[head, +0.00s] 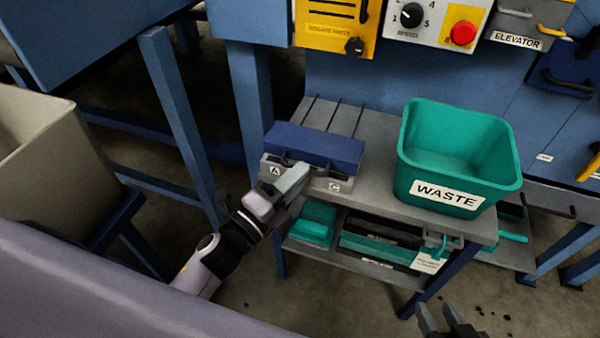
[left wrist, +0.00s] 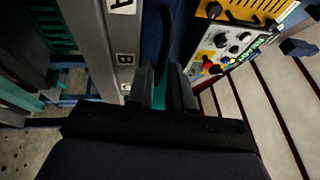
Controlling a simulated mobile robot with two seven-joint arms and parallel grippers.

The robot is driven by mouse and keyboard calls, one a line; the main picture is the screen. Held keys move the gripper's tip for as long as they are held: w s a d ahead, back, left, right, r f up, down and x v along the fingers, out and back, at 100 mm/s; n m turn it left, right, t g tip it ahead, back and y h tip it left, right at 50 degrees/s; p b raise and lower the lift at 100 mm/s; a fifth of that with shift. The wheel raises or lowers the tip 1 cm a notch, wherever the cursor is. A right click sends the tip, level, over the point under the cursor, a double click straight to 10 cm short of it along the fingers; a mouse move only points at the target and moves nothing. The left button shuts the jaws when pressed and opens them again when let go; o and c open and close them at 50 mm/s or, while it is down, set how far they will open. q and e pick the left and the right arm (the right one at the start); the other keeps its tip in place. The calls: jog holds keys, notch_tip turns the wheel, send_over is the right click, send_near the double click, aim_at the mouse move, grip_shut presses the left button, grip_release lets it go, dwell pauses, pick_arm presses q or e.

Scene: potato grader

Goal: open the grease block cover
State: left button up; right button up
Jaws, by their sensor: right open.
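The grease block (head: 312,178) is a grey block with letter labels on its front, standing on the left of a grey bench. Its blue cover (head: 318,145) lies closed on top, with a dark handle (left wrist: 167,38) along the front edge. My left gripper (head: 296,182) is at the front of the block, between labels A and C. In the left wrist view its fingers (left wrist: 162,88) straddle the line of the handle, with a narrow gap showing; whether they grip it is unclear. My right gripper (head: 440,318) is open and empty at the bottom edge, away from the block.
A green waste bin (head: 458,150) stands on the bench (head: 375,190) right of the block. A shelf below holds green and black cases (head: 375,245). A control panel with a red button (head: 463,33) is behind. A beige bin (head: 45,165) stands at left.

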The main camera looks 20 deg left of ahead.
pick_arm(q)
jog(key=shift+w+d, duration=0.2)
jog(key=shift+w, duration=0.3)
grip_shut()
dwell(1.2)
